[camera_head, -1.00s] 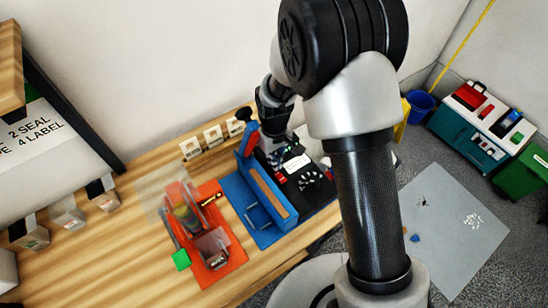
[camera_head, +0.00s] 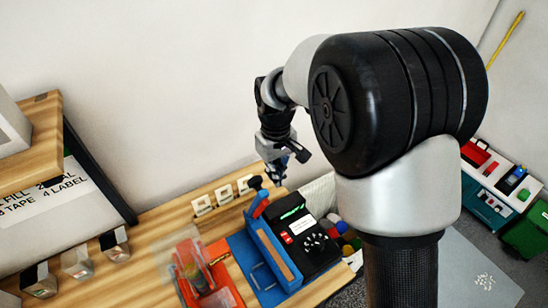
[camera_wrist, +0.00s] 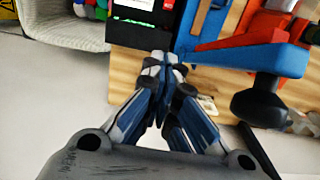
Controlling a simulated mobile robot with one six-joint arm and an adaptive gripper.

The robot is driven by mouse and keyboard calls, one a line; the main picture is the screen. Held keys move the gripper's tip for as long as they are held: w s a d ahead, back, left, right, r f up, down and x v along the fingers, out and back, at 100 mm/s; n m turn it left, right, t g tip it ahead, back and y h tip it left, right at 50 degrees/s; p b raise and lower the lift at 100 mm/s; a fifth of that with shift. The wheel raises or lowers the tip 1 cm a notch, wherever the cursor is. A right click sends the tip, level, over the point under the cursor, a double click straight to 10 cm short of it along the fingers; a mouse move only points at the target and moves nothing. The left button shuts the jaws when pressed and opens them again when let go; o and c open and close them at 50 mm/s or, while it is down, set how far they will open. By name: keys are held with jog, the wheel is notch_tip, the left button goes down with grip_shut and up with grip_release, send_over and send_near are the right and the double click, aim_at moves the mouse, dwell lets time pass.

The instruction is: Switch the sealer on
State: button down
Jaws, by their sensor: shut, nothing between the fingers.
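The sealer is a blue press (camera_head: 262,252) with a wooden strip and a lever with a black knob (camera_head: 256,183), standing on the wooden bench. Against its right side is a black control box (camera_head: 318,258) with a red switch (camera_head: 287,238), a white label and a green-lit display (camera_head: 292,212). In the wrist view the black box (camera_wrist: 140,38) shows at the top, its green line (camera_wrist: 133,22) lit, with the knob (camera_wrist: 262,103) at right. My gripper (camera_head: 278,172) is shut and empty, raised behind the box near the wall; its fingertips (camera_wrist: 165,58) meet in the wrist view.
An orange-red tool (camera_head: 205,280) stands left of the sealer. White wall plates (camera_head: 224,194) line the bench's back. A pale bin (camera_head: 320,192) and coloured round items (camera_head: 341,228) lie right of the box. A shelf unit (camera_head: 75,150) stands at left.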

jog(key=shift+w+a+r, duration=0.1)
jog(key=shift+w+r, duration=0.05)
jog(key=shift+r, duration=0.95)
jog(key=shift+w+a+r, duration=0.1)
jog(key=shift+w+r, duration=0.05)
jog(key=shift+r, duration=0.9)
jog(key=s+d+r+m+t+b, duration=0.1)
jog(key=s+d+r+m+b, duration=0.15)
jog(key=s+d+r, duration=0.3)
jog(key=s+d+f+m+t+b, duration=0.1)
jog(key=s+d, duration=0.4)
jog(key=s, duration=0.5)
jog(key=s+d+f+m+t+b, duration=0.2)
jog(key=s+d+b, duration=0.3)
jog(key=s, duration=0.5)
jog(key=shift+f+m+t, duration=0.3)
jog(key=shift+f+m, duration=0.05)
jog(key=shift+m, duration=0.3)
jog(key=shift+d, duration=0.1)
